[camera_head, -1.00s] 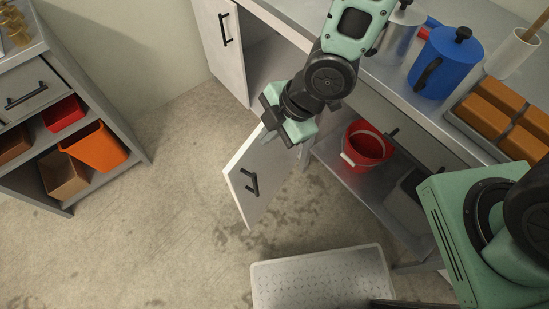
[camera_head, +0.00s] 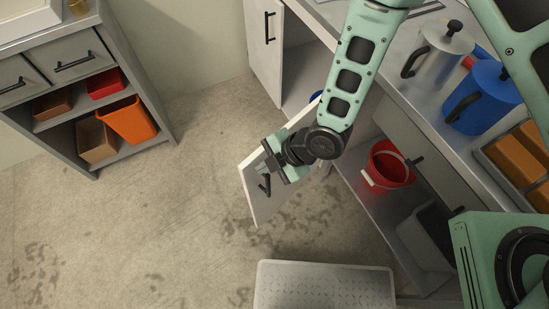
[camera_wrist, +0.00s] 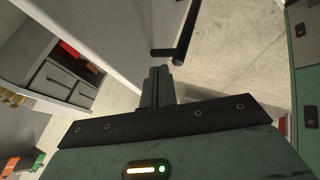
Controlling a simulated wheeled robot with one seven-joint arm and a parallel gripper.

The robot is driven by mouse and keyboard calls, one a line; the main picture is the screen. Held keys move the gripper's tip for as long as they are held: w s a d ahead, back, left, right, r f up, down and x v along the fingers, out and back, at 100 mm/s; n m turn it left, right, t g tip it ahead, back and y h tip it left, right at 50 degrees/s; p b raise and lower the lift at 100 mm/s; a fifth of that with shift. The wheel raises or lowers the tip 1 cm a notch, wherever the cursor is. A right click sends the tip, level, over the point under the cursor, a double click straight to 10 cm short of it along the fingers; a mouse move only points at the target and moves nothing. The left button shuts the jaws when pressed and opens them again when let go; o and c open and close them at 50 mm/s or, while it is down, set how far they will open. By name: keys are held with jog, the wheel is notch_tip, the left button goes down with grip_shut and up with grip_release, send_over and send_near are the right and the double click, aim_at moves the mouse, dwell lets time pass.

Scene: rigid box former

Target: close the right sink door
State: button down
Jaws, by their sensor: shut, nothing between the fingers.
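The right sink door (camera_head: 259,207) is a white panel with a black bar handle (camera_head: 265,187). It stands open, out from the cabinet front over the floor. My gripper (camera_head: 270,162) is shut and empty, at the door's handle side and close to the handle. In the wrist view the shut fingers (camera_wrist: 157,82) point at the door face (camera_wrist: 110,30), just below the handle (camera_wrist: 181,40). I cannot tell whether they touch it. My wrist hides the door's middle.
Another white door (camera_head: 262,60) stands open at the back. A red bucket (camera_head: 388,168) and a grey bin (camera_head: 425,240) sit on the low shelf. A perforated step (camera_head: 325,285) stands in front. Jugs stand on the counter (camera_head: 400,95). Floor at left is clear.

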jog(key=shift+a+f, duration=0.25)
jog(key=shift+f, duration=0.05)
